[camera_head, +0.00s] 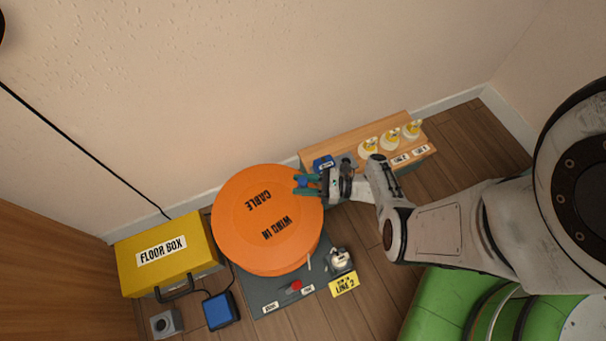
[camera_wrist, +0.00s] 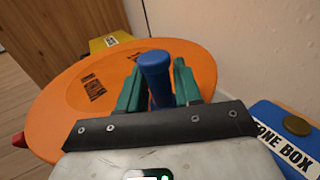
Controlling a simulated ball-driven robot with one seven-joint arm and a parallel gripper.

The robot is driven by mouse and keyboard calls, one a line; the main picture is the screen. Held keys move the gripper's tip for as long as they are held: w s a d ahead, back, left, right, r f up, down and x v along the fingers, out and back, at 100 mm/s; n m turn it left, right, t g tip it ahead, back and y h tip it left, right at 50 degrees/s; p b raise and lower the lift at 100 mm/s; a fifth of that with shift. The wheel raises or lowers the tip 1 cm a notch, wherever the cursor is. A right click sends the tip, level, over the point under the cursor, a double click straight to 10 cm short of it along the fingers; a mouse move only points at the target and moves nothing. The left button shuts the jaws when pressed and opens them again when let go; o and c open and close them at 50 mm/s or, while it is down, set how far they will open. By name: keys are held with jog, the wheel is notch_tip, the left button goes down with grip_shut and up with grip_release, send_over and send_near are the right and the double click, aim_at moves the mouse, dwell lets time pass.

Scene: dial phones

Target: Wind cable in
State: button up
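The orange cable reel (camera_head: 262,215), marked "WIND IN CABLE", lies flat as a large disc on a dark base plate. My gripper (camera_head: 303,183) is at its right edge. In the wrist view a blue upright crank handle (camera_wrist: 156,78) stands between the two teal fingers of my gripper (camera_wrist: 160,85), with no clear gap on either side. The fingers look shut on it. The reel's orange disc also shows behind the handle in the wrist view (camera_wrist: 60,108). The cable itself is hidden under the disc.
A yellow floor box (camera_head: 165,258) stands left of the reel, with a blue block (camera_head: 221,311) in front. A wooden shelf (camera_head: 325,149) with several yellow-topped pieces stands against the wall.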

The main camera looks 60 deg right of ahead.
jog(key=shift+o, duration=0.9)
jog(key=v, duration=1.1)
jog(key=shift+o, duration=0.3)
jog(key=shift+w, duration=0.1)
